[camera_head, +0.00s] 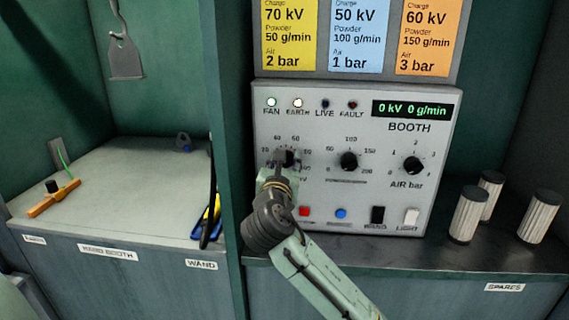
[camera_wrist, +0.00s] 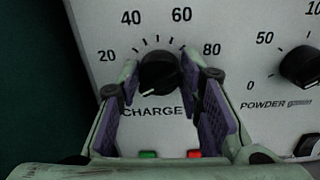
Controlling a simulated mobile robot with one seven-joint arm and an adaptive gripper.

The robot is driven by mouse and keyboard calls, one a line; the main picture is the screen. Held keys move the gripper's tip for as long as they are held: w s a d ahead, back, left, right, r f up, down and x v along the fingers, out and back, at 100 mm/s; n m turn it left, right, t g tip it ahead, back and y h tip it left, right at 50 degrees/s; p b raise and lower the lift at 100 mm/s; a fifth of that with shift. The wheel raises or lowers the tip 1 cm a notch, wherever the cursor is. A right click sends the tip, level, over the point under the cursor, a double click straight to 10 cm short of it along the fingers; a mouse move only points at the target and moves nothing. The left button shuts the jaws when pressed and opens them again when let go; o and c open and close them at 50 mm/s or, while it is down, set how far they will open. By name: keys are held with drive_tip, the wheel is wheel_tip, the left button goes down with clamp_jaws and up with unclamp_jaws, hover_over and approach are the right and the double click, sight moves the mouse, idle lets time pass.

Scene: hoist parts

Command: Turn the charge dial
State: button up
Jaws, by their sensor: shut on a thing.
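The charge dial (camera_wrist: 158,72) is a black round knob above the word CHARGE on the white booth panel. Its white pointer line points to the lower left, below the 20 mark. My gripper (camera_wrist: 162,76) has its purple-padded fingers on the left and right sides of the dial and is shut on it. In the head view my gripper (camera_head: 286,160) reaches the panel at the left dial and partly covers that dial and its scale. The green display (camera_head: 411,110) reads 0 kV 0 g/min.
The powder dial (camera_head: 348,160) and air dial (camera_head: 413,165) sit to the right on the panel. Below are red and blue buttons and two switches. Cards hang above. Several ribbed cylinders (camera_head: 467,215) stand right. A green post (camera_head: 229,150) stands left of the panel.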

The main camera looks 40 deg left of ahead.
drive_tip(key=m+b, duration=0.1)
drive_tip(key=m, duration=0.3)
drive_tip(key=shift+f, duration=0.1)
drive_tip(key=m, duration=0.3)
drive_tip(key=shift+w+m+b, duration=0.1)
drive_tip(key=shift+m+b, duration=0.2)
drive_tip(key=m, duration=0.4)
drive_tip(key=shift+d, duration=0.1)
drive_tip(key=m, duration=0.4)
drive_tip(key=shift+f+b, duration=0.15)
drive_tip(key=shift+b, duration=0.2)
drive_tip(key=m, duration=0.6)
drive_tip(key=shift+f+m, duration=0.1)
drive_tip(key=shift+m, duration=0.2)
drive_tip(key=m, duration=0.5)
drive_tip(key=shift+m, duration=0.3)
